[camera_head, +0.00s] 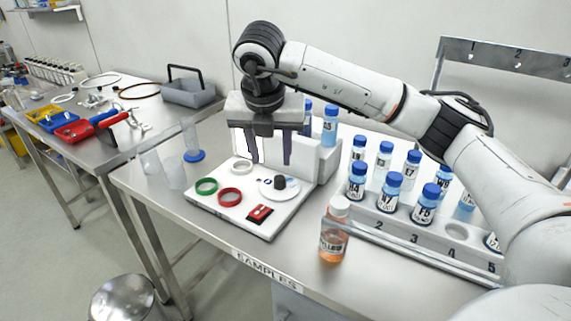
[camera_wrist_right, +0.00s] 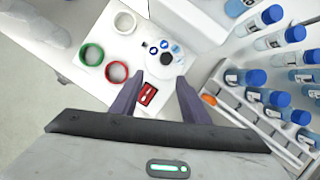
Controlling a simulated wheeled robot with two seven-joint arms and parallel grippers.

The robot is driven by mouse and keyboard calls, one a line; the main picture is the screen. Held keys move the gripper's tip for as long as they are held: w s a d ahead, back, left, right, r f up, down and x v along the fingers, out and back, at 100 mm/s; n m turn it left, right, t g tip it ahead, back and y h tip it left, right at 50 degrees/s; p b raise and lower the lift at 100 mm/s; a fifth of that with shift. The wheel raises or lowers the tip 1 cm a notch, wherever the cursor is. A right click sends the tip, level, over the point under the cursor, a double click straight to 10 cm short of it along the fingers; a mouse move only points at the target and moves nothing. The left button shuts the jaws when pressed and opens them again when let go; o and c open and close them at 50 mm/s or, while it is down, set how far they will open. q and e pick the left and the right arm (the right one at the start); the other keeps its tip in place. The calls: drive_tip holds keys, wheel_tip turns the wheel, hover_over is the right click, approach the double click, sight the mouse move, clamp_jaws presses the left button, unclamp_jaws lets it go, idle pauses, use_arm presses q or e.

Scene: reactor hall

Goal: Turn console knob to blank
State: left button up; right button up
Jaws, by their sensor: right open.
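The console (camera_head: 245,218) is a white panel on the steel table, with a raised block at its back right. Its knob (camera_head: 280,183) is black and stands on a round white dial with small blue marks. The knob also shows in the right wrist view (camera_wrist_right: 166,59), just beyond the fingertips. My right gripper (camera_head: 271,160) hangs above the console, fingers pointing down, open and empty; in its wrist view the fingertips (camera_wrist_right: 159,84) are apart, with the knob clear of both. The knob's exact pointing direction is too small to tell. My left gripper is not in view.
The console also bears a green ring (camera_head: 206,186), a red ring (camera_head: 229,196), a white ring (camera_head: 242,167) and a red switch (camera_head: 260,214). An orange bottle (camera_head: 334,232) stands close at right, before a rack of blue-capped bottles (camera_head: 400,222). Clear beakers (camera_head: 174,172) stand left.

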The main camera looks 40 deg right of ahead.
sight(280, 178)
drive_tip(key=x, duration=0.3)
drive_tip(key=d+p+x, duration=0.1)
drive_tip(key=x, duration=0.3)
drive_tip(key=d+x, duration=0.1)
drive_tip(key=x, duration=0.2)
drive_tip(key=shift+w+p, duration=0.15)
drive_tip(key=shift+p, duration=0.2)
drive_tip(key=c, duration=1.1)
